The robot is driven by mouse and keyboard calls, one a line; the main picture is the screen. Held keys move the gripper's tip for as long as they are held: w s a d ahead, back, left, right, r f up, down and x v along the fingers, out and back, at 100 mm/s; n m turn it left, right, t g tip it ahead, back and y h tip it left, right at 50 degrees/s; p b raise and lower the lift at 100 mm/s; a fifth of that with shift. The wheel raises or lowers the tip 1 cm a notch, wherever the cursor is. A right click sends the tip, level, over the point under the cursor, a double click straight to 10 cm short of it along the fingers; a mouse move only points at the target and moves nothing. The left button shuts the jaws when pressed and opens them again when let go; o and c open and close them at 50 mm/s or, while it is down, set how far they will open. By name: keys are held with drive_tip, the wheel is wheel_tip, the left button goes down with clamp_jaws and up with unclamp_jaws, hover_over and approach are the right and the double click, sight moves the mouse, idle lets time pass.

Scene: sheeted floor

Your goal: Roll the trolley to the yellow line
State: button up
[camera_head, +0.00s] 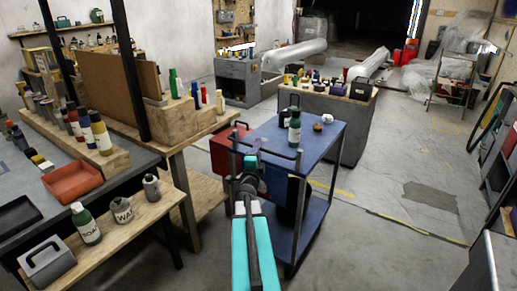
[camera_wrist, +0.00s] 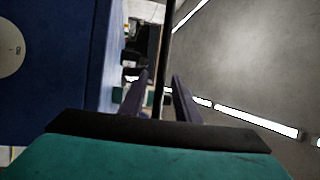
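The blue two-level trolley (camera_head: 316,141) stands on the grey floor in the middle of the head view, with a dark push handle on its near side. My gripper (camera_head: 251,160) is at the handle. In the wrist view its two fingers (camera_wrist: 161,92) stand apart, with a dark bar (camera_wrist: 166,45), apparently the handle, between them; gaps show on both sides. A thin yellow line (camera_head: 415,228) runs along the floor to the right of the trolley. My arm hides part of the trolley's near side.
A wooden bench (camera_head: 139,202) with bottles is close on the left, and a red box (camera_head: 221,152) is beside the trolley. A cabinet (camera_head: 352,106) with small items stands behind it. The floor to the right is open, with a dark patch (camera_head: 430,197).

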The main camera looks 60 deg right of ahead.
clamp_jaws()
drive_tip(key=shift+d, duration=0.15)
drive_tip(key=shift+w, duration=0.2)
